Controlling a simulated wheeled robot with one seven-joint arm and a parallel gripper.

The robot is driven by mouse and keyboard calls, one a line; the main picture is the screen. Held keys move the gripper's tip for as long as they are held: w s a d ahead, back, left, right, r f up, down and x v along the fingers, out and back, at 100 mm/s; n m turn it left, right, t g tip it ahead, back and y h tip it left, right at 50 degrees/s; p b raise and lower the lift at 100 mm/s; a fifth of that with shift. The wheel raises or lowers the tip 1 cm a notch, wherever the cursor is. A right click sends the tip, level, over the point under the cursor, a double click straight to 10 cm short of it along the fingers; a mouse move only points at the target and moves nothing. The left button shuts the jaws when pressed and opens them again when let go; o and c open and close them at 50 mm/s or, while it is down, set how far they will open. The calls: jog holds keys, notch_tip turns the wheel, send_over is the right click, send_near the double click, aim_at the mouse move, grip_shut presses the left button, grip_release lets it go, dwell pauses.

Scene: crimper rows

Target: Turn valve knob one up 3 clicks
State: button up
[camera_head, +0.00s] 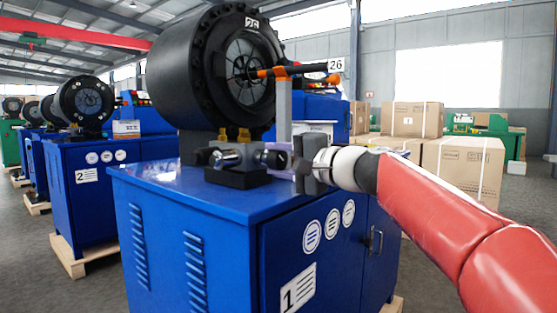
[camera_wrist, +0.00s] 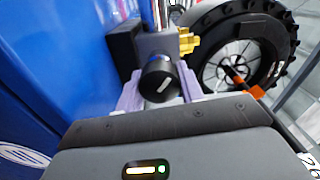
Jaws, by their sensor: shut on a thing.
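The black valve knob (camera_head: 268,158) sits at the right end of a dark valve block (camera_head: 238,176) on top of the blue cabinet marked 1. My gripper (camera_head: 284,160) reaches it from the right, its pale purple fingers shut around the knob. The fingers hide part of the knob's sides in both views.
The large black crimper head (camera_head: 190,75) rises just behind the valve. A grey post (camera_head: 284,108) with an orange and black bar (camera_head: 290,71) stands close to my gripper. Another blue cabinet (camera_head: 85,190) marked 2 is at left. Cardboard boxes (camera_head: 463,170) stand behind my arm.

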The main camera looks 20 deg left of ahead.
jog(key=o, duration=1)
jog(key=shift+d, duration=0.15)
jog(key=b+v, duration=0.1)
jog(key=v, duration=0.6)
jog(key=shift+s+d, duration=0.1)
jog(key=shift+d, duration=0.15)
jog(key=shift+d, duration=0.1)
